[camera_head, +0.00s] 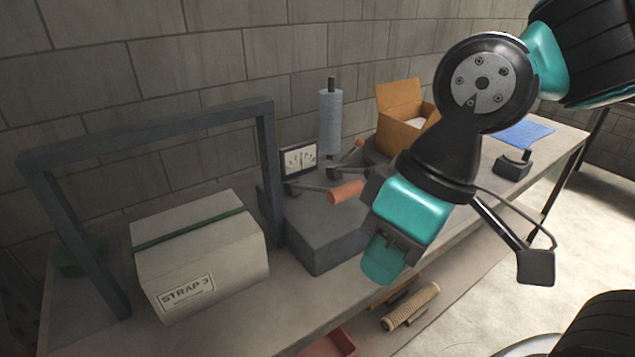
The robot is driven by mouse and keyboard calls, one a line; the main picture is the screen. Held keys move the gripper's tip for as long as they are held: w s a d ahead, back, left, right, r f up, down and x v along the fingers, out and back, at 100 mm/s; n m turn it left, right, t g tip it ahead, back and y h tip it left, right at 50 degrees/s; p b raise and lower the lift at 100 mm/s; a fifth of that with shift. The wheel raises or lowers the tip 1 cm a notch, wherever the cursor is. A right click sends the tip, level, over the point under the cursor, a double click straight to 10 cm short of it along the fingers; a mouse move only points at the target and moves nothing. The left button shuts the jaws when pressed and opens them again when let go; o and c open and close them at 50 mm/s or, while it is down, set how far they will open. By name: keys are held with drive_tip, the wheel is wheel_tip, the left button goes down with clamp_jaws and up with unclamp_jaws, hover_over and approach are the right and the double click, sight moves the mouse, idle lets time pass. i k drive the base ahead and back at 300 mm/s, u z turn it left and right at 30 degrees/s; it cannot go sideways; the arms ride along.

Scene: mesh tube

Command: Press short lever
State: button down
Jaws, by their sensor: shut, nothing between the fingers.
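A dark grey machine block (322,238) stands on the bench beside the strapping arch. One lever with a thick orange grip (346,192) sticks out over its top towards the right. A second, thinner lever with a small red knob (359,143) rises behind it. I cannot tell for sure which is the short one. My gripper (382,268) is shut and empty. It points down in front and to the right of the block, with the orange grip just left of my wrist in the picture. The arm hides the block's right side.
A dark arch (150,134) stands over a pale box (205,252) with a green strap and the label STRAP 3. A gauge (299,160), blue roll (330,120), open carton (405,125) and blue cloth (524,134) are behind. A beige roller (412,306) lies below the bench edge.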

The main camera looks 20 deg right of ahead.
sight(355, 170)
drive_tip(key=k, duration=0.65)
drive_tip(key=z, duration=0.6)
drive_tip(key=i, duration=1.25)
drive_tip(key=u, duration=0.55)
